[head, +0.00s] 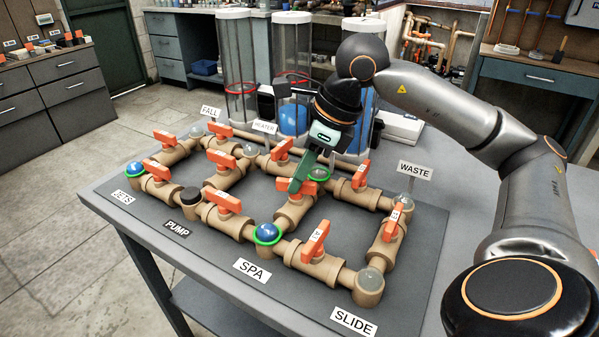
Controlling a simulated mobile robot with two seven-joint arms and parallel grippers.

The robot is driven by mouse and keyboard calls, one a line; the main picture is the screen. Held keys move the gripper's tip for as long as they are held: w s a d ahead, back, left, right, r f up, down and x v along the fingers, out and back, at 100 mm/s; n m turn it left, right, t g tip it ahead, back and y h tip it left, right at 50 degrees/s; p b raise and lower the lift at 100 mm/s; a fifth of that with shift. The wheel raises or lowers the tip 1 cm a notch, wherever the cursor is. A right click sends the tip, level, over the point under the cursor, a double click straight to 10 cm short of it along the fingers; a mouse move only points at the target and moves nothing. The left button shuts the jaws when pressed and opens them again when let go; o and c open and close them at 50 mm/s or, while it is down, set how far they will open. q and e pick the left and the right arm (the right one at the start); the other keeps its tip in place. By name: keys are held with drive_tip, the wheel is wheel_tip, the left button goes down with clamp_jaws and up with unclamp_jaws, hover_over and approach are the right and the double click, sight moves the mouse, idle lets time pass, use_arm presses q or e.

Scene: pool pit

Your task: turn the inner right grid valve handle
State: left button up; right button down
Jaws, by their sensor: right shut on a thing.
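The pipe grid of tan fittings with orange valve handles lies on the grey table board (408,300). The inner right grid valve handle (290,186) is orange and sits on the pipe running back from the SPA corner. My right gripper (299,180) reaches down from above, and its green fingers are shut on this handle, hiding part of it. My left gripper is not in view.
Other orange handles stand close by: one in front (317,240), one behind (281,150) and one to the right (361,174). Clear cylinders (238,60) stand behind the grid. A WASTE sign (415,170) rises at the right. The board's front strip is mostly bare.

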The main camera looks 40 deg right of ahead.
drive_tip(key=m+h, duration=0.1)
drive_tip(key=m, duration=0.2)
drive_tip(key=shift+a+t+p, duration=0.1)
drive_tip(key=shift+t+p, duration=0.2)
drive_tip(key=shift+p, duration=0.05)
drive_tip(key=shift+m, duration=0.4)
drive_tip(key=c, duration=0.9)
unclamp_jaws()
